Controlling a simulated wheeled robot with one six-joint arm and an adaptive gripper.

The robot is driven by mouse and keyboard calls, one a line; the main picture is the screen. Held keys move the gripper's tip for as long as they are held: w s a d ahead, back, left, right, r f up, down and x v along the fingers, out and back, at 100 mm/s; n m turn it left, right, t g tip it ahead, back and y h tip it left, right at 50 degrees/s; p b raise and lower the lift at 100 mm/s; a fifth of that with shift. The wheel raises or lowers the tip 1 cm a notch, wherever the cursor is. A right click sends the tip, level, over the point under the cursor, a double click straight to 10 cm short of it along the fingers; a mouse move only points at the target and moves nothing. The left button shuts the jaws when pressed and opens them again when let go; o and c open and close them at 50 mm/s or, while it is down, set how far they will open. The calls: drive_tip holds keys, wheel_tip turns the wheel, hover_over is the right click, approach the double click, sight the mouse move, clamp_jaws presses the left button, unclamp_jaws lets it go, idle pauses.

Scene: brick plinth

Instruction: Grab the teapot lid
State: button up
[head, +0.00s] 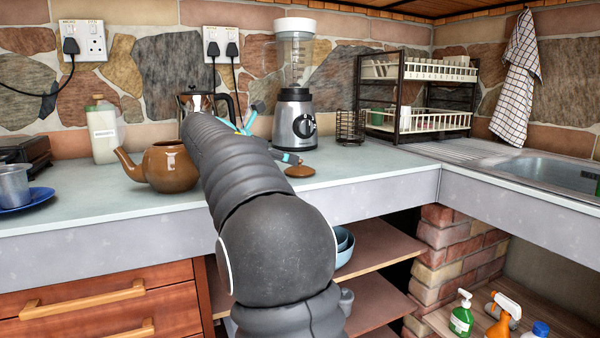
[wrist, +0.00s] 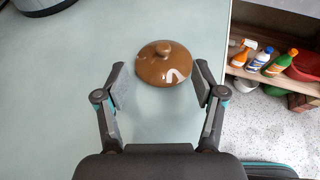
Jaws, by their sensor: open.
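The brown teapot lid (head: 299,171) lies on the pale counter, to the right of my arm in the head view. In the wrist view the lid (wrist: 163,65), round and glossy with a small knob, lies just beyond my fingertips. My gripper (wrist: 160,82) is open and empty, one finger to each side of the lid's near part, with no contact that I can make out. In the head view my arm hides much of the gripper. The brown teapot (head: 166,166) stands on the counter left of my arm, its top open and its spout to the left.
A blender (head: 294,110), a wire holder (head: 350,127) and a dish rack (head: 415,95) stand behind the lid. A French press (head: 186,101) is behind my arm. The counter (head: 375,166) is clear right of the lid, up to its front edge. A sink (head: 555,172) is at right.

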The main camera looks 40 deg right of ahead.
sight(296, 167)
drive_tip(key=shift+s+x, duration=0.15)
drive_tip(key=shift+x, duration=1.15)
drive_tip(key=shift+s+x, duration=0.15)
drive_tip(key=shift+x, duration=1.2)
clamp_jaws()
drive_tip(key=shift+f, duration=0.1)
